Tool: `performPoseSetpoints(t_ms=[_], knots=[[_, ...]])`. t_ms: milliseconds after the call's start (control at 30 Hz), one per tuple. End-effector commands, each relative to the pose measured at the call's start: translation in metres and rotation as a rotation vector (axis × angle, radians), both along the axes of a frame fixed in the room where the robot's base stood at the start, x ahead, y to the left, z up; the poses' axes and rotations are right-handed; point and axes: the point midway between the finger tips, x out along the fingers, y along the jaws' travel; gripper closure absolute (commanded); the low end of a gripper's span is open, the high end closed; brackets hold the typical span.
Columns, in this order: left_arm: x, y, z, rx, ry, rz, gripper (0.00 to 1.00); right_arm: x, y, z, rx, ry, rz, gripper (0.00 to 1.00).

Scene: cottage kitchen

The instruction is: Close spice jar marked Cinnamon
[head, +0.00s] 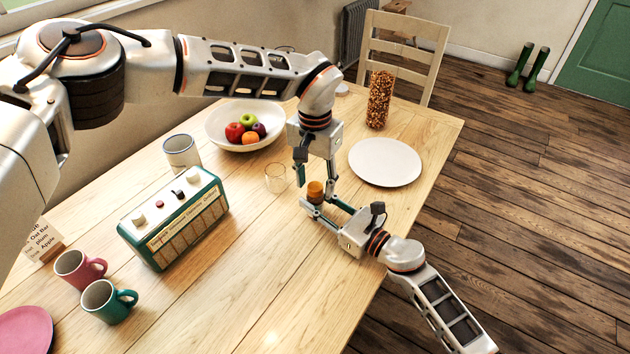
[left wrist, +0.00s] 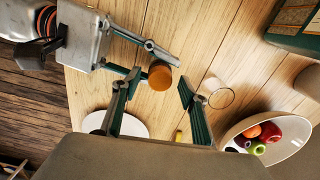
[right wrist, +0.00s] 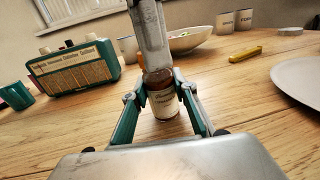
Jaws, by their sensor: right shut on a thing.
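The spice jar (right wrist: 165,104) is small, with a pale label whose writing is too blurred to read surely. My right gripper (right wrist: 162,96) is shut on its sides and holds it upright, at or just above the table. An orange-brown round top (head: 315,189) shows on the jar; it also shows in the left wrist view (left wrist: 160,76). I cannot tell whether this top is a seated cap. My left gripper (head: 316,178) points down over the jar, its fingers apart on either side of the top. In the left wrist view the left gripper (left wrist: 159,88) looks open.
A clear glass (head: 276,178) stands just left of the grippers, with a fruit bowl (head: 215,130) behind. A white plate (head: 385,162) and a tall filled jar (head: 380,98) are to the right. A green radio (head: 175,222) stands left. The front table middle is clear.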

Motion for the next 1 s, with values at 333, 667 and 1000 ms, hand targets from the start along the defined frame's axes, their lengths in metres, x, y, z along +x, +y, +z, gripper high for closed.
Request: performPoseSetpoints(t_ms=[333, 667, 1000], knots=[[0.000, 0.000, 0.000, 0.001, 0.001, 0.021, 0.60, 0.000, 0.000, 0.000, 0.000, 0.000, 0.000, 1.00], [-0.002, -0.002, 0.008, 0.003, 0.004, 0.448, 0.60, 0.000, 0.000, 0.000, 0.000, 0.000, 0.000, 1.00], [-0.003, -0.004, 0.020, 0.007, 0.004, 1.070, 0.60, 0.000, 0.000, 0.000, 0.000, 0.000, 0.000, 1.00]])
